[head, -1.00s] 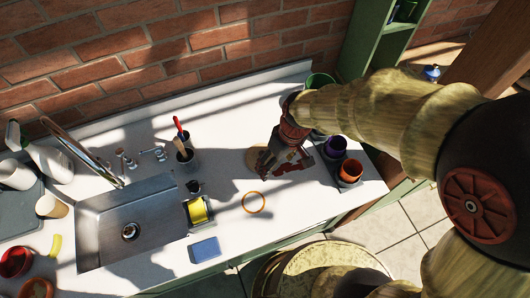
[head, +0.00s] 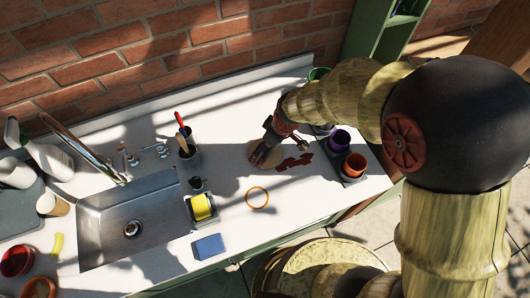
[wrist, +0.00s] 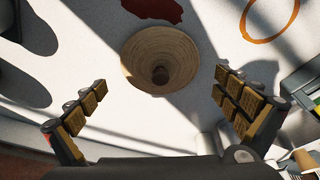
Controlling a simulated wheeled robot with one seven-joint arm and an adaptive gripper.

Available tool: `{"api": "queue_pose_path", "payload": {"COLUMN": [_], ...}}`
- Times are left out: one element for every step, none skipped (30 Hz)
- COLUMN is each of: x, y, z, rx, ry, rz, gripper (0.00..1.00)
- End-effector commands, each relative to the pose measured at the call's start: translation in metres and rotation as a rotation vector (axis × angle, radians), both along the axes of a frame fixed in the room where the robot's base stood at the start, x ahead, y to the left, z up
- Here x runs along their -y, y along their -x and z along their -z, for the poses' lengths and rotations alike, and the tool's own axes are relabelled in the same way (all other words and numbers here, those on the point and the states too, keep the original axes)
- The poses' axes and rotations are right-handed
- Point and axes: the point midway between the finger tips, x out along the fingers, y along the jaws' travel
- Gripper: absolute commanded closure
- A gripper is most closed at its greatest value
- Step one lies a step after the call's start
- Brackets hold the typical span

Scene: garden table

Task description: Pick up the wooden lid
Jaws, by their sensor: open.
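The wooden lid (wrist: 165,46) is a round, pale disc with a darker knob at its middle. It lies on the white counter, and in the head view (head: 254,158) my gripper partly covers it. My gripper (wrist: 160,82) is open and empty, with one padded finger on each side of the lid in the wrist view. The fingers are spread wider than the lid and sit apart from it. In the head view my gripper (head: 268,153) hangs over the lid; its exact height above the counter is hard to tell.
A dark red stain (head: 296,161) lies right of the lid. A cup of utensils (head: 188,156) stands left, with a yellow sponge holder (head: 202,208) by the sink (head: 140,225). An orange ring (head: 248,198) lies in front.

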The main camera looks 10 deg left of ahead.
Motion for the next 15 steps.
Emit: {"api": "queue_pose_path", "payload": {"x": [-0.003, -0.004, -0.005, -0.005, -0.006, -0.006, -0.006, -0.007, -0.006, -0.006, -0.006, -0.006, -0.006, -0.006, -0.006], "y": [0.000, -0.001, -0.001, -0.002, -0.002, -0.002, -0.002, -0.003, -0.003, -0.003, -0.003, -0.003, -0.003, -0.003, -0.003], "z": [0.011, 0.015, 0.020, 0.023, 0.025, 0.026, 0.026, 0.026, 0.026, 0.026, 0.026, 0.025, 0.025, 0.025, 0.025], "rx": [-0.004, -0.004, -0.003, -0.003, -0.003, -0.002, -0.002, -0.001, -0.001, -0.001, -0.001, -0.001, -0.001, -0.001, -0.001], "ry": [0.002, 0.001, 0.002, 0.002, 0.002, 0.002, 0.001, 0.002, 0.002, 0.002, 0.002, 0.002, 0.002, 0.002, 0.002], "rz": [-0.001, 0.000, 0.001, 0.000, 0.000, 0.001, 0.001, 0.000, 0.001, 0.001, 0.001, 0.001, 0.001, 0.001, 0.001], "gripper": [0.00, 0.00, 0.00, 0.00, 0.00, 0.00, 0.00, 0.00, 0.00, 0.00, 0.00, 0.00, 0.02, 0.03, 0.06]}}
